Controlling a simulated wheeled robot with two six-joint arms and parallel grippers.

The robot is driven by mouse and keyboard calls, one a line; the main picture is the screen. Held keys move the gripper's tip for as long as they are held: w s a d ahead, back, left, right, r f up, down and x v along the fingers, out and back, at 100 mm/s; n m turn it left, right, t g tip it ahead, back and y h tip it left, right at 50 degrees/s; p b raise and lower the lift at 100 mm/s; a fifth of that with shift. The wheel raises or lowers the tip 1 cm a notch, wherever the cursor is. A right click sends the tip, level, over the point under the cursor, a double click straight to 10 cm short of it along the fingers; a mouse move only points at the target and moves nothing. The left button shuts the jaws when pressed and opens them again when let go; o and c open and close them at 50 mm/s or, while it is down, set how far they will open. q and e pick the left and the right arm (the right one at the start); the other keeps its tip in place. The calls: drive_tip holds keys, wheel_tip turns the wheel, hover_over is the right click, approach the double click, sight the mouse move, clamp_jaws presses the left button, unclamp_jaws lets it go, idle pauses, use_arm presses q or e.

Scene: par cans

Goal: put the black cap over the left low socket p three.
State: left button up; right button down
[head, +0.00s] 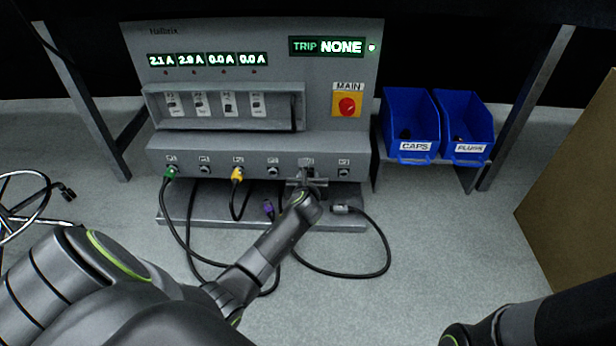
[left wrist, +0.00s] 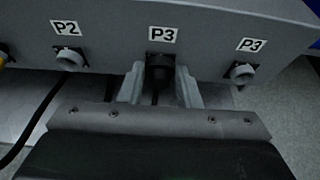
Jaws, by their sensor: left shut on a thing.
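My left gripper (head: 306,178) is at the left low P3 socket on the grey panel, and its wrist hides most of that spot in the head view. In the left wrist view the gripper (left wrist: 160,88) is shut on the black cap (left wrist: 160,72), one finger on each side. The cap is right under the left P3 label (left wrist: 163,34), in line with the socket, which is hidden behind it. I cannot tell whether the cap is fully seated. The right P3 socket (left wrist: 241,73) is bare. My right gripper is not in view.
A green plug (head: 170,173) and a yellow plug (head: 237,174) sit in sockets to the left. Blue CAPS (head: 413,108) and PLUGS (head: 465,112) bins stand at right.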

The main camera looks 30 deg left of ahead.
use_arm(q)
drive_tip(key=shift+w+a, duration=0.35)
drive_tip(key=shift+w, duration=0.25)
idle(0.9)
drive_tip(key=o, duration=1.1)
